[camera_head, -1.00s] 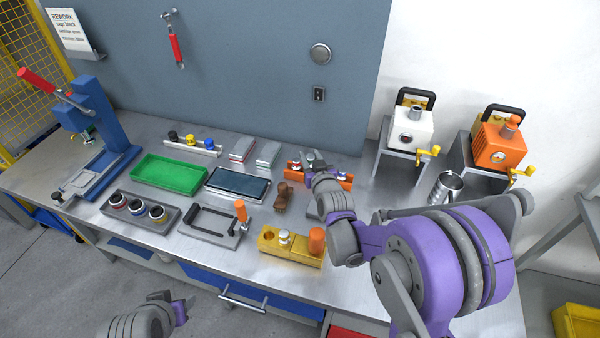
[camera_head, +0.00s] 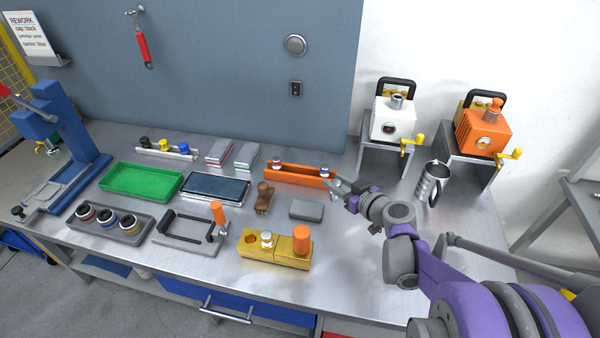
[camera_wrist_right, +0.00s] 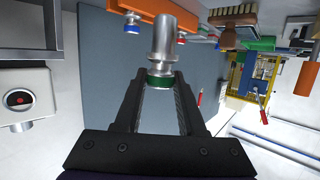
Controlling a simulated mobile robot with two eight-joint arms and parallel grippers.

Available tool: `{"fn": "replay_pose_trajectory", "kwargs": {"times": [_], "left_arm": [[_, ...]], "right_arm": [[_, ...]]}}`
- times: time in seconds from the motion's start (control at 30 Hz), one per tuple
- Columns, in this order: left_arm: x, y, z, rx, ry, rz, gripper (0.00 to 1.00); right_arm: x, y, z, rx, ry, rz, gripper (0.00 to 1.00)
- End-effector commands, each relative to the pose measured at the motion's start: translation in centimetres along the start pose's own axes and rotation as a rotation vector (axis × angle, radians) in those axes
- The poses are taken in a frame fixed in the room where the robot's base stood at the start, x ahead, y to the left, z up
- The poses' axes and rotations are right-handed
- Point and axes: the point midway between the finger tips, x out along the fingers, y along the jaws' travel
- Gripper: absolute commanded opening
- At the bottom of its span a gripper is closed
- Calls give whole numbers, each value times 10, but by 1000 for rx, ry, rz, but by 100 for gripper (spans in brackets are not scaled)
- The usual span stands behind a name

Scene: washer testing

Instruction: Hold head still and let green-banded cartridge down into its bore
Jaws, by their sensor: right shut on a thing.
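My right gripper (camera_head: 338,187) is shut on the green-banded cartridge, just right of the orange rack (camera_head: 300,178). In the right wrist view the cartridge (camera_wrist_right: 166,42) is a metal cylinder with a green band (camera_wrist_right: 160,82) between the fingertips (camera_wrist_right: 159,84). It is hard to make out in the head view. A yellow block (camera_head: 265,254) stands toward the front of the bench, with a round bore (camera_head: 251,239) at its left, a metal piece (camera_head: 266,238) in its middle and an orange knob (camera_head: 301,240) at its right. My left gripper is out of view.
The rack holds a red-banded cartridge (camera_head: 277,163) and a blue-banded one (camera_head: 325,169). A grey block (camera_head: 306,210) and a brown-handled brush (camera_head: 264,196) lie between rack and yellow block. A metal jug (camera_head: 431,184) stands right. The bench right of the yellow block is bare.

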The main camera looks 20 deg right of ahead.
Motion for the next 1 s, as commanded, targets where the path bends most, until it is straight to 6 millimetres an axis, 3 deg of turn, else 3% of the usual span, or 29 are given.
{"fn": "replay_pose_trajectory", "kwargs": {"times": [0.17,0.27,0.8,0.97,1.0], "left_arm": [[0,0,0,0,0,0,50],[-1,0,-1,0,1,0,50],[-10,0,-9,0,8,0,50],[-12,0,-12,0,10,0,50],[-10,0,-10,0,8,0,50]], "right_arm": [[2,0,-1,0,0,0,0],[14,0,-5,1,0,-1,0],[147,-1,-46,0,0,-2,0],[177,-1,-55,0,0,0,0],[177,0,-44,1,-1,1,0]]}}
